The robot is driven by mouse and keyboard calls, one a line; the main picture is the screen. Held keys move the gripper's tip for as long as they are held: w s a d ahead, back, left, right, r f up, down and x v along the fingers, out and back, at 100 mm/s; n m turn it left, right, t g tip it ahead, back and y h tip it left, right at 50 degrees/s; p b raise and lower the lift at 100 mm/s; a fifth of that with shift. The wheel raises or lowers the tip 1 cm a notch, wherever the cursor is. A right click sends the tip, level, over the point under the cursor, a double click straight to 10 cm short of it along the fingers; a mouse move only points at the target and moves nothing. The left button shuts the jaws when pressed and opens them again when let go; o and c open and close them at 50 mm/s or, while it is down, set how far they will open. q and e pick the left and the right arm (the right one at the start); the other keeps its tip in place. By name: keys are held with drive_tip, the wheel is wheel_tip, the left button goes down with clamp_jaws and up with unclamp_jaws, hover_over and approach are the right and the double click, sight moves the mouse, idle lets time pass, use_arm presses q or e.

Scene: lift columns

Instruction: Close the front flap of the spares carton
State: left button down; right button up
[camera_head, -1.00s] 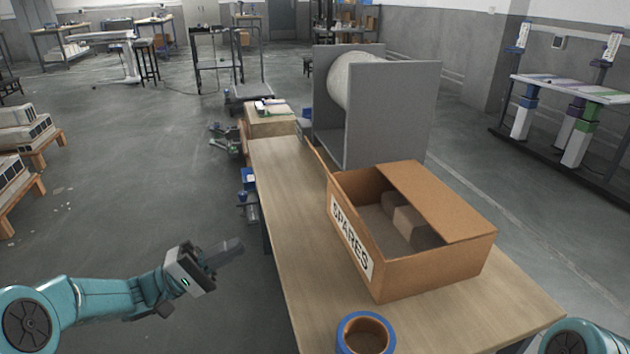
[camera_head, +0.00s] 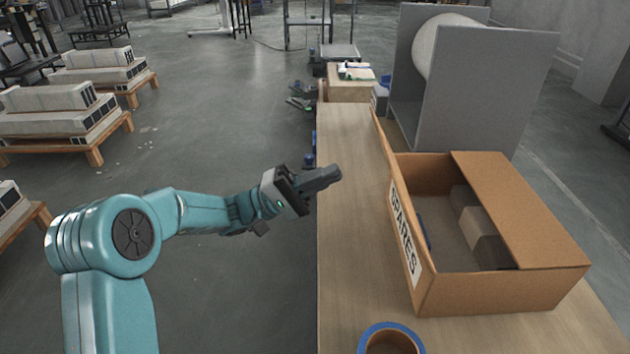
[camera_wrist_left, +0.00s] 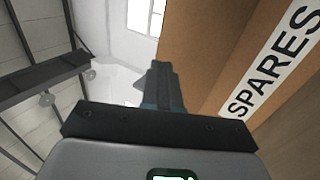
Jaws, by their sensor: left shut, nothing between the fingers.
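The brown spares carton (camera_head: 500,292) stands on the table with its top partly open. Its SPARES label (camera_head: 404,230) is on the side facing left. A board flap (camera_head: 515,195) covers the right part of the opening. A narrow strip of board (camera_head: 382,140) rises at the far left corner, seen nearly edge-on. My left gripper (camera_head: 334,174) is shut and empty over the table's left edge, left of the carton and apart from it. In the left wrist view the shut fingers (camera_wrist_left: 160,85) point up beside the carton's labelled board (camera_wrist_left: 270,65). My right gripper is out of view.
Dark and brown blocks (camera_head: 475,225) and something blue (camera_head: 424,232) lie inside the carton. A blue-rimmed tape roll (camera_head: 392,332) is at the near table edge. A grey stand with a white drum (camera_head: 480,85) is behind the carton. The wooden table (camera_head: 350,240) is clear left of the carton.

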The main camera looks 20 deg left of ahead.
use_arm(q)
drive_tip(key=b+x, duration=0.1)
drive_tip(key=x, duration=0.7)
